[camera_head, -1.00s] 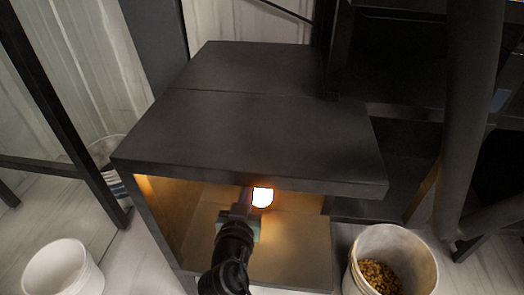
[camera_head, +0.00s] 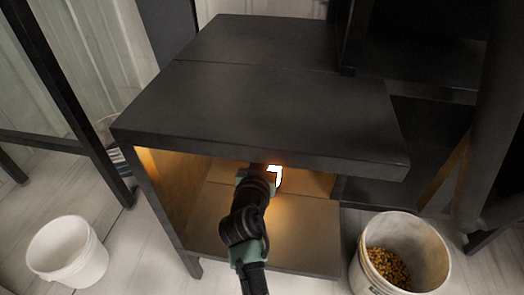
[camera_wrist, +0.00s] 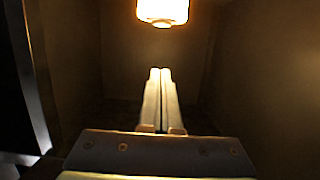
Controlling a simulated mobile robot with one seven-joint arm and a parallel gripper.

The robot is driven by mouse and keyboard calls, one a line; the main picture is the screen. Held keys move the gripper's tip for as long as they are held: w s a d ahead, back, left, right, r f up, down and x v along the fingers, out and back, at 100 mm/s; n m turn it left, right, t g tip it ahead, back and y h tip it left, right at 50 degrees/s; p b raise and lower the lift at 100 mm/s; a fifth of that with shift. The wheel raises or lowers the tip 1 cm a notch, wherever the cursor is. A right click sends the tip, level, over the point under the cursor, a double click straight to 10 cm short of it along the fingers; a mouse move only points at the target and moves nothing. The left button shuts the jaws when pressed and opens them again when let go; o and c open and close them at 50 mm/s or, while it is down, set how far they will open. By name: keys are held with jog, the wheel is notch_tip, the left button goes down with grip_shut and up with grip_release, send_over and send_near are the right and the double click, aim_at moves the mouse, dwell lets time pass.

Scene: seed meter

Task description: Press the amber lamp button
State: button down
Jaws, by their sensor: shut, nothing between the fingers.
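The amber lamp button (camera_head: 275,175) glows bright inside the dark open-fronted cabinet, and my arm partly covers it in the head view. In the wrist view the lit lamp (camera_wrist: 162,10) shows at the top centre, cut off by the upper edge. My gripper (camera_wrist: 160,72) is shut and empty, its two pale fingers side by side and pointing into the cabinet. Its tips appear below the lamp in the wrist view, with a visible gap between. In the head view the fingertips are hidden behind my wrist.
The cabinet (camera_head: 270,110) has a thick dark top overhanging my arm, a left side wall and a lit floor (camera_head: 300,235). A white bucket (camera_head: 65,250) stands at left. A bucket of grain (camera_head: 440,270) stands at right.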

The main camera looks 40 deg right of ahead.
jog(key=b+x, duration=0.1)
jog(key=x, duration=0.2)
jog(key=shift+w+d+f+b, duration=0.15)
jog(key=shift+d+f+b, duration=0.05)
jog(key=shift+f+b, duration=0.15)
notch_tip(320, 180, down, 2)
jog(key=shift+w+d+f+b, duration=0.1)
jog(key=shift+w+d+b, duration=0.05)
jog(key=shift+b, duration=0.75)
jog(key=shift+f+b, duration=0.7)
